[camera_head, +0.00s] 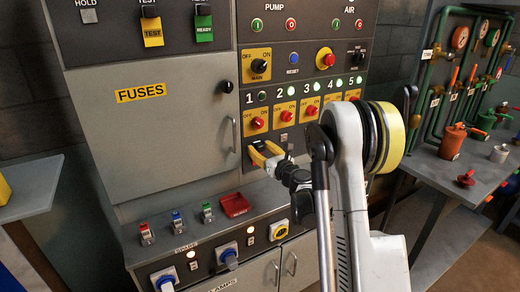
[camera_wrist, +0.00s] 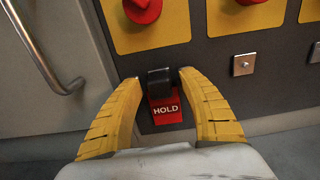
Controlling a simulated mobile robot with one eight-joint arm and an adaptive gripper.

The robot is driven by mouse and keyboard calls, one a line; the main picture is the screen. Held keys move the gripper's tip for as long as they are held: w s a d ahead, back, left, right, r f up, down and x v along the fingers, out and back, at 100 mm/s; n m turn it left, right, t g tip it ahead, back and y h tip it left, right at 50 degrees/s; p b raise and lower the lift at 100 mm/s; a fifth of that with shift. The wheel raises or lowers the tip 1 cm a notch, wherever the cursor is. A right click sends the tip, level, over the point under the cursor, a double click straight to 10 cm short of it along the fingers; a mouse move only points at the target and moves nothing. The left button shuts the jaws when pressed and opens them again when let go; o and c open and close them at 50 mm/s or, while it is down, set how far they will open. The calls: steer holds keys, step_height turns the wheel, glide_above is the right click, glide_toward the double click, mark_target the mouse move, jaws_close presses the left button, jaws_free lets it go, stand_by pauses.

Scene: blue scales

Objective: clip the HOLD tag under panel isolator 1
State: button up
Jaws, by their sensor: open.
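The red HOLD tag (camera_wrist: 166,111) with its black clip (camera_wrist: 160,82) sits against the dark panel, straight below a red knob on a yellow plate, panel isolator 1 (camera_wrist: 142,10). That isolator also shows in the head view (camera_head: 257,123), under the number 1. My gripper (camera_wrist: 158,78) is open, with one yellow finger on each side of the black clip and narrow gaps between. In the head view my gripper (camera_head: 265,151) is at the panel just below isolator 1. The clip hides any mounting plate behind it.
A bare metal plate (camera_wrist: 243,64) sits under the neighbouring isolator. The fuse cabinet door handle (camera_wrist: 45,50) is close on the left. A ledge below holds small coloured padlock-like items (camera_head: 177,221) and a red tray (camera_head: 234,205). A bench with pipes and valves stands right.

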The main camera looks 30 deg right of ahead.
steer(key=s, duration=1.2)
steer(key=shift+d, duration=0.2)
steer(key=s+a+r+m+g+h, duration=0.1)
steer(key=s+r+m+h, duration=0.25)
steer(key=r+m, duration=0.55)
steer(key=s+a+r+m+g+h, duration=0.15)
steer(key=r+m+h, duration=0.3)
steer(key=m, duration=0.75)
steer(key=s+a+f+m+g+y, duration=0.3)
steer(key=s+a+f+m, duration=0.3)
steer(key=s+a, duration=0.3)
steer(key=s+a+f+m+g+y, duration=0.4)
steer(key=s+a+m, duration=0.5)
steer(key=s, duration=0.5)
step_height(320, 180, down, 2)
steer(key=shift+a+f+g, duration=0.2)
steer(key=shift+a+g, duration=0.45)
